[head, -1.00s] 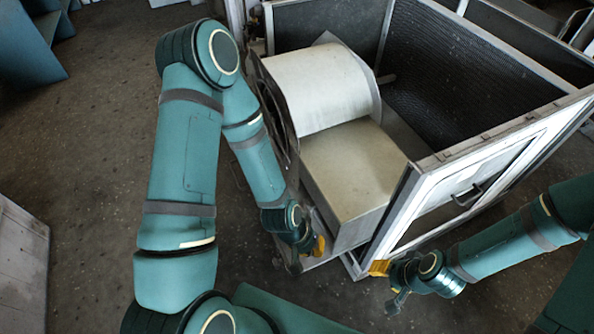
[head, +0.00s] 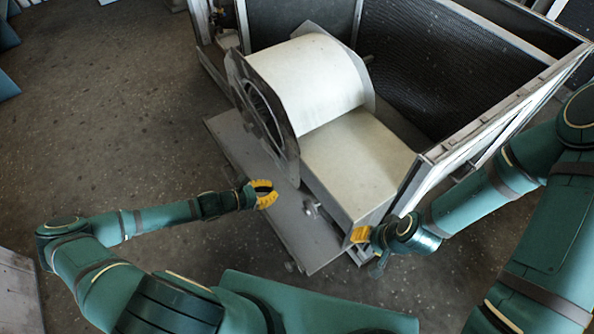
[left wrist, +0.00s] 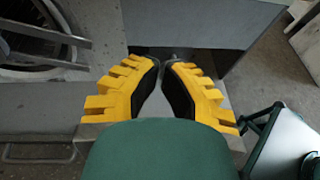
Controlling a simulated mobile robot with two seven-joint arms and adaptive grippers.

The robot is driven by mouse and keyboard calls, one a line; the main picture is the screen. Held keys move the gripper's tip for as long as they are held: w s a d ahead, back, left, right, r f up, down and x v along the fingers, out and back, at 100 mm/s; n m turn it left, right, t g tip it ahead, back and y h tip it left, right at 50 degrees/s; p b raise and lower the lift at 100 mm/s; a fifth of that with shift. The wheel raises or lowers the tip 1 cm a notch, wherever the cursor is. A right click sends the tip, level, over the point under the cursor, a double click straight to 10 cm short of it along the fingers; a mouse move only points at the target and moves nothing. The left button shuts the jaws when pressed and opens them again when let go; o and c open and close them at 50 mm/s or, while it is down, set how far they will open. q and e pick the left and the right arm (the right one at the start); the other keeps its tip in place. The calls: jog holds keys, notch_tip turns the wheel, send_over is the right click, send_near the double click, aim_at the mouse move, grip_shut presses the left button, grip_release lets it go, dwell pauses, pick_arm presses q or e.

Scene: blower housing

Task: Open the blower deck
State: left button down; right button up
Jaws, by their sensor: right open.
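The blower, a pale rounded drum (head: 315,82) with a round side opening, sits with its box-shaped outlet (head: 355,165) at the left side of the metal housing (head: 470,135). A flat grey plate (head: 285,222) sticks out below it to the left, with a small metal fitting (head: 312,208) near the box. My left gripper (head: 268,194) is open and empty above the plate, apart from the blower. In the left wrist view its yellow fingers (left wrist: 161,68) have a narrow gap. My right gripper (head: 358,235) is open at the housing's lower front corner; contact is unclear.
The housing's interior (head: 415,65) is open at the top, with dark mesh walls. Concrete floor (head: 120,110) is clear to the left. A pale panel (head: 18,295) stands at the lower left.

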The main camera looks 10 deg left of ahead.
pick_arm(q)
jog(key=a+n+t, duration=0.1)
jog(key=a+n, duration=0.1)
jog(key=a, duration=0.1)
jog(key=b, duration=0.2)
send_near(303, 170)
jog(key=x, duration=0.6)
jog(key=shift+w+d+f, duration=0.2)
jog(key=shift+f, duration=0.15)
jog(key=shift+w+d, duration=0.35)
jog(key=shift+w, duration=0.1)
